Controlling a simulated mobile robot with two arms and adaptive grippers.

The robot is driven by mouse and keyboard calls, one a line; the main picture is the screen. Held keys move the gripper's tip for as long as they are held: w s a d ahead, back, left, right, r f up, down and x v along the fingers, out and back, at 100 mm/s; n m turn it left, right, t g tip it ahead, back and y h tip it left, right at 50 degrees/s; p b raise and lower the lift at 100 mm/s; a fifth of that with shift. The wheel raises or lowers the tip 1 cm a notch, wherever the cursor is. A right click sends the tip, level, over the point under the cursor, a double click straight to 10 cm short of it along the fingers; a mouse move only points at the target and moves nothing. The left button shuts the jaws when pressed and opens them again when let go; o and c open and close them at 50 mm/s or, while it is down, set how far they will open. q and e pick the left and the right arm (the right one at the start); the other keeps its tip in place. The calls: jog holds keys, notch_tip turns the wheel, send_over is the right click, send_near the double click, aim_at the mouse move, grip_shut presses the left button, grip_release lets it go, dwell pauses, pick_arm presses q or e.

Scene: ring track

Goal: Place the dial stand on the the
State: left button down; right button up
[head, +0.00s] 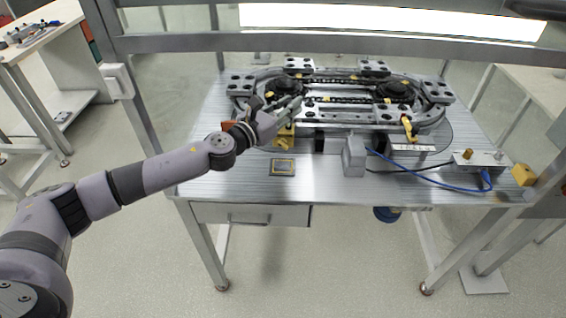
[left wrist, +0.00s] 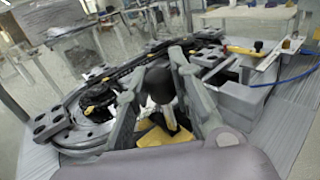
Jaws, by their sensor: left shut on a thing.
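My left gripper (head: 287,108) reaches in over the front left of the ring track (head: 345,121) on the workbench. In the left wrist view its two fingers (left wrist: 163,97) stand on either side of an upright piece with a dark rounded top, and the gripper is shut on it. I take this piece to be the dial stand (left wrist: 160,86). A yellow block (head: 283,139) shows just below the gripper; it also shows in the left wrist view (left wrist: 160,135). Whether the yellow block is part of the stand I cannot tell. My right gripper is out of view.
A dark square plate with a yellow outline (head: 283,167) lies on the bare bench front (head: 225,172). A grey block (head: 354,156) stands to its right. Blue and black cables run to a metal box (head: 482,160) at the right. A frame rail (head: 330,42) crosses above the bench.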

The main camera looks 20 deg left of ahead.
aim_at(287, 136)
pick_arm(q)
jog(key=f+b, duration=0.1)
jog(key=f, duration=0.1)
jog(key=f+b, duration=0.1)
jog(key=f, duration=0.2)
jog(key=shift+w+a+f+b, duration=0.15)
jog(key=shift+w+f+b, duration=0.05)
jog(key=shift+f+b, duration=0.15)
notch_tip(287, 136, down, 4)
jog(key=shift+r+b, duration=0.25)
jog(key=shift+b, duration=0.7)
jog(key=shift+f, duration=0.2)
jog(key=shift+r, duration=0.1)
jog(key=c, duration=1.8)
grip_release()
jog(key=shift+s+f, duration=0.1)
jog(key=shift+f, duration=0.25)
jog(key=o, duration=0.4)
